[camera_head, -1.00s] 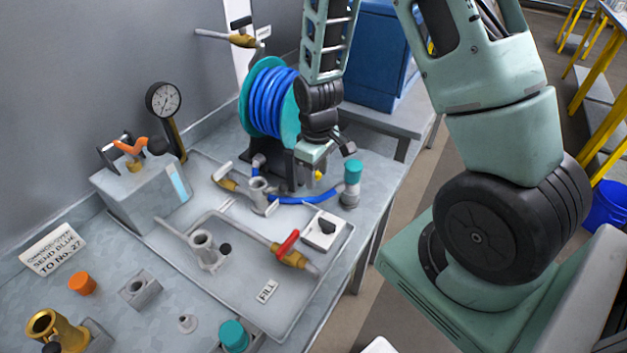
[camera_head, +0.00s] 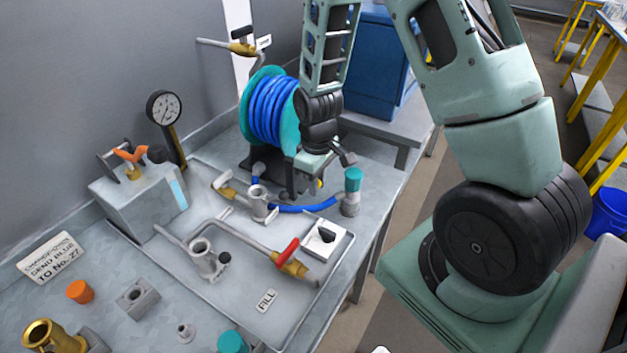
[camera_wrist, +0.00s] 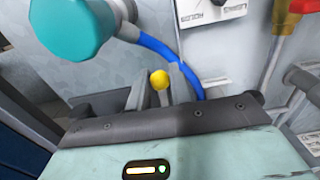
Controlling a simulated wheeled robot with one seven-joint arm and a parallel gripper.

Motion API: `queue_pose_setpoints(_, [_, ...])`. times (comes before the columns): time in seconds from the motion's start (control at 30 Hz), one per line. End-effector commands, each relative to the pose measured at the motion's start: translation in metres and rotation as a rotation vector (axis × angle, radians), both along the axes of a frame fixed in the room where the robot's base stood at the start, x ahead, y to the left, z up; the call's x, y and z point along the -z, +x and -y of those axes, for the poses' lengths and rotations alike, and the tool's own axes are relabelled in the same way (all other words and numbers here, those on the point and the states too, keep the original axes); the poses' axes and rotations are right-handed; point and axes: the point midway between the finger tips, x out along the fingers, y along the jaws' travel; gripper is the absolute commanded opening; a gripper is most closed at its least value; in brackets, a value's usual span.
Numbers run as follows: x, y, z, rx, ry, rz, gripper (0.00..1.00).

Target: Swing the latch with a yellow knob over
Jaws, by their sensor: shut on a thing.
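The yellow knob (camera_wrist: 159,80) of the latch shows in the wrist view between the fingers of my gripper (camera_wrist: 158,90). The jaws are shut on it. In the head view the knob is a small yellow spot (camera_head: 319,184) beside my gripper (camera_head: 312,186), low at the right foot of the hose reel. The latch's arm is mostly hidden by my gripper and wrist.
A reel of blue hose (camera_head: 272,108) stands just left of my wrist. A teal-capped fitting (camera_head: 352,185) stands close at the right. The blue hose (camera_head: 305,208) runs in front. A red-handled valve (camera_head: 288,252) and a pressure gauge (camera_head: 164,107) are farther off.

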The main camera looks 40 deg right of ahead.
Motion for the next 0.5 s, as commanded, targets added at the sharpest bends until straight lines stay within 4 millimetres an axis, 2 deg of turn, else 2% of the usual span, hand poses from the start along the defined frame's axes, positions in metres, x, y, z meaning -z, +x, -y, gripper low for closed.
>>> queue_pose_setpoints(0.27, [-0.001,0.0,0.0,0.0,0.0,0.0,0.05])
queue_pose_setpoints(0.5, [-0.016,-0.003,0.001,0.001,0.0,0.001,0.05])
